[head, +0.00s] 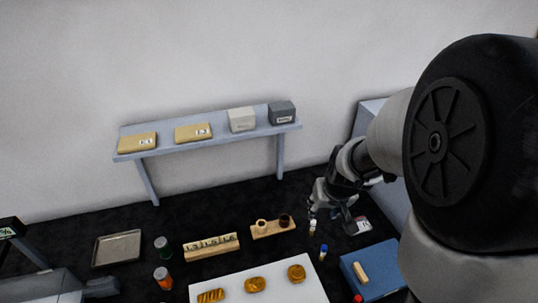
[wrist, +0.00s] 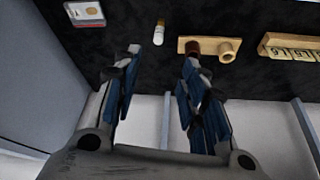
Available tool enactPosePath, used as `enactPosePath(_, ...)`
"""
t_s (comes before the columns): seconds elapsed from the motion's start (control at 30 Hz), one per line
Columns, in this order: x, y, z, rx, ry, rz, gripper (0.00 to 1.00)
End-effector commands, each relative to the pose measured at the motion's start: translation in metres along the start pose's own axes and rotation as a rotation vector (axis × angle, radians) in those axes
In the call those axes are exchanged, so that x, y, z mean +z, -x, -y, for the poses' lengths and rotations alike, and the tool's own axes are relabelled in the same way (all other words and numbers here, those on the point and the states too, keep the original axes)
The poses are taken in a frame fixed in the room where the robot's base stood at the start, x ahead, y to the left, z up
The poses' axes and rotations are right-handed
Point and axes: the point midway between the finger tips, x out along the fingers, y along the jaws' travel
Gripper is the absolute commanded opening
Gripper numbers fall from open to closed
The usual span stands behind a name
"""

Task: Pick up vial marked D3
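A small white vial (head: 312,227) with a yellowish top is on the dark table below my gripper in the head view. It also shows in the wrist view (wrist: 159,34), just beyond and between the fingertips. A second small vial with a blue cap (head: 322,252) is nearer in the head view. I cannot read a D3 mark on either one. My gripper (head: 333,217) is open, its fingers apart with nothing between them; it also shows in the wrist view (wrist: 162,58).
A wooden holder (head: 270,230) with a pale and a dark cup is beside the white vial. A labelled wooden rack (head: 211,249), metal tray (head: 117,250), white board (head: 240,296) with pastries, blue box (head: 388,279) and small card (head: 362,225) surround it. A shelf (head: 215,135) stands behind.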

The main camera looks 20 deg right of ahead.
Motion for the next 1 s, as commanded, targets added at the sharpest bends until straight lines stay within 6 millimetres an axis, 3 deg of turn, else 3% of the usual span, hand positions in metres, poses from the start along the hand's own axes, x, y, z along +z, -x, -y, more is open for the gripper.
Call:
enactPosePath(0.5, 0.003, -0.105, 0.0, 0.0, 0.0, 0.005, 0.39)
enactPosePath(0.87, 0.001, -0.129, 0.0, 0.0, 0.0, 0.003, 0.39)
enactPosePath(1.0, 0.0, -0.151, 0.0, 0.0, 0.0, 0.004, 0.39)
